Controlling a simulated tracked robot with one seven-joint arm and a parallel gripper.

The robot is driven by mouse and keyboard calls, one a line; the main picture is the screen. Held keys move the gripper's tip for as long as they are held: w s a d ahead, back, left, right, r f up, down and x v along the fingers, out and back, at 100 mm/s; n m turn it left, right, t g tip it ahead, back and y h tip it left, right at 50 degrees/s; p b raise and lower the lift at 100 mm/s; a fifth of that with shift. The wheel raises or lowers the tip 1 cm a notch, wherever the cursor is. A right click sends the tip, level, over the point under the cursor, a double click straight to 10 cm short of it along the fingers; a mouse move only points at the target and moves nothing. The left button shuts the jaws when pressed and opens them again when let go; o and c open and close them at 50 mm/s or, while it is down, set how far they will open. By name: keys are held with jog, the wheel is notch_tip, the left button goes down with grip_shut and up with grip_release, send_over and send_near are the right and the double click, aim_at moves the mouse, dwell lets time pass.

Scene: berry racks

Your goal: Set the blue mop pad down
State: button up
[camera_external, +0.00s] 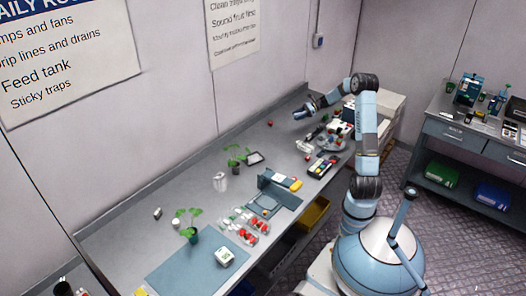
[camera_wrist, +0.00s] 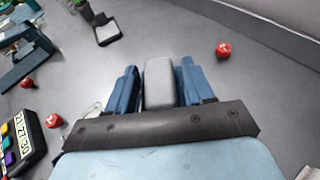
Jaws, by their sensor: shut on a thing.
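My gripper (camera_external: 303,113) is held above the far part of the long grey bench (camera_external: 215,160), near the wall. In the wrist view my gripper (camera_wrist: 160,85) is shut on a grey, round-edged block (camera_wrist: 159,82), with blue parts close on both sides of it. I cannot tell whether this block is the blue mop pad; no other clear mop pad shows. The block appears apart from the bench top, though the height is hard to judge.
A red ball-like item (camera_wrist: 223,49) lies right of my gripper. A dark device with coloured buttons (camera_wrist: 23,140), a red item (camera_wrist: 54,121) and a dark-edged tray (camera_wrist: 107,33) lie left. Bare bench surrounds the gripper. A blue mat (camera_external: 190,268) covers the near end.

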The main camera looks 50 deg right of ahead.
jog(key=s+d+m+t+h, duration=0.1)
jog(key=s+d, duration=0.4)
jog(key=d, duration=0.1)
send_over(297, 122)
jog(key=f, duration=0.9)
jog(key=shift+s+a+f, duration=0.25)
jog(key=shift+s+f, duration=0.05)
jog(key=shift+f, duration=1.7)
jog(key=shift+f, duration=0.2)
